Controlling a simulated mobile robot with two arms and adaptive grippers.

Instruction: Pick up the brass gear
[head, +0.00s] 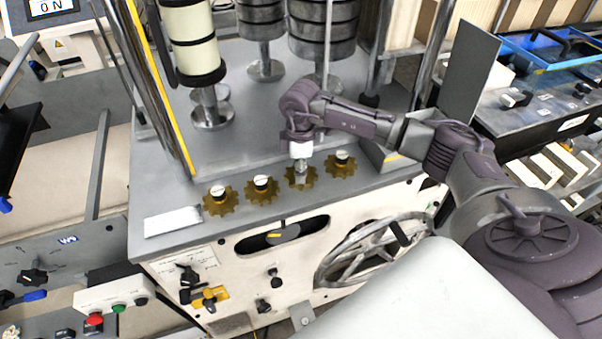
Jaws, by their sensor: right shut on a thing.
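Several brass gears lie in a row along the front of the grey machine top, among them the far left gear (221,207), the second gear (262,195) and the far right gear (341,170). The gripper hides this gear's hub. I cannot tell whether the gear is clear of the surface. My left gripper is not in view.
Stacked grey discs (323,30) and a cream roller (190,40) stand on posts behind the gears. A blank white plate (173,221) lies at the left front. A spoked handwheel (375,248) is on the front panel. A blue tray (560,45) is at the right.

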